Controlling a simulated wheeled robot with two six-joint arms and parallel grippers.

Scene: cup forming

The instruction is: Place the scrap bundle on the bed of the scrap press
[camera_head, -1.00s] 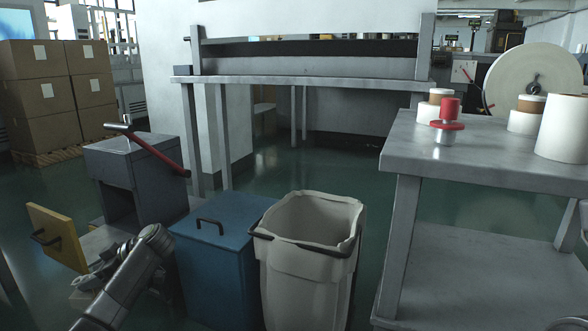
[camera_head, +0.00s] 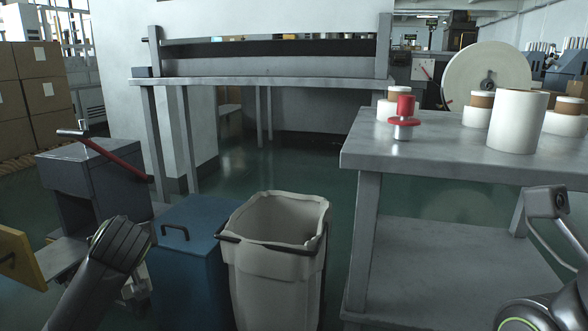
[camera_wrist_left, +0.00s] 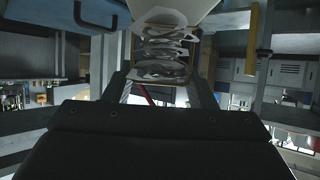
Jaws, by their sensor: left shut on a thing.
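The scrap bundle (camera_wrist_left: 163,48), a stack of crumpled pale metal layers, is between the fingers of my left gripper (camera_wrist_left: 163,72) in the left wrist view. The gripper is shut on it. In the head view my left forearm covers most of that gripper, and I cannot make out the bundle there. The scrap press (camera_head: 95,180) is a grey box at the left with a red lever and an open yellow door (camera_head: 20,260). Its pale bed (camera_head: 60,257) juts out at the front, partly hidden by my left arm. My right gripper is out of view.
A blue lidded bin (camera_head: 190,250) and a beige open bin (camera_head: 275,270) stand right of the press. A grey table (camera_head: 450,160) with rolls and a red-flanged spool (camera_head: 404,120) is at the right. A long bench (camera_head: 260,82) stands behind. Green floor lies between.

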